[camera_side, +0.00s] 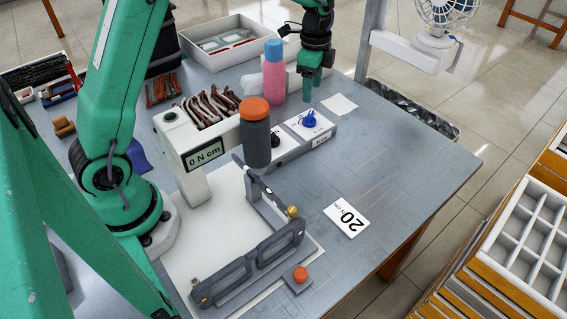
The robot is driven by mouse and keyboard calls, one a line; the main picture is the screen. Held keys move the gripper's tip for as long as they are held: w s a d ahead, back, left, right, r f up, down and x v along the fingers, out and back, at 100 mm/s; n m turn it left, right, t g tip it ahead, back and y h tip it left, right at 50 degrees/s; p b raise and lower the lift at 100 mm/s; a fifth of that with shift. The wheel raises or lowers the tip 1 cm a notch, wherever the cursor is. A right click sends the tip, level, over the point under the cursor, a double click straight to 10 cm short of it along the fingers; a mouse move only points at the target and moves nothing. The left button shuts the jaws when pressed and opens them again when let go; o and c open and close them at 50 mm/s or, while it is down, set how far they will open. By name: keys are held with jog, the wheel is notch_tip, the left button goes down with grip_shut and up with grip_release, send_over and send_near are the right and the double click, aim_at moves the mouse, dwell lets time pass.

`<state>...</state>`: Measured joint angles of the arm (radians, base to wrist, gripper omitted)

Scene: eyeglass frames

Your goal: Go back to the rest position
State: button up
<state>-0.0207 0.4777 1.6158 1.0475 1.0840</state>
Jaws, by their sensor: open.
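My gripper (312,87) hangs at the top centre with its two green fingers pointing down. The fingers are apart and nothing shows between them. It is just right of a pink bottle with a blue cap (274,72), and above the back part of the grey table (400,170).
A white post with a "0 N cm" display (205,153) and a dark grey cylinder with an orange top (256,140) stand mid-table. A white tray (222,42) is at the back. The table's right side is clear.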

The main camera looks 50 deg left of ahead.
jog(key=s+r+n+t, duration=0.3)
jog(key=s+r+n, duration=0.3)
jog(key=s+r, duration=0.65)
jog(key=s+d+n+t, duration=0.1)
jog(key=s+n, duration=0.5)
jog(key=s, duration=0.8)
jog(key=shift+f+t, duration=0.45)
jog(key=shift+t, duration=0.35)
jog(key=shift+s, duration=0.1)
dwell(0.5)
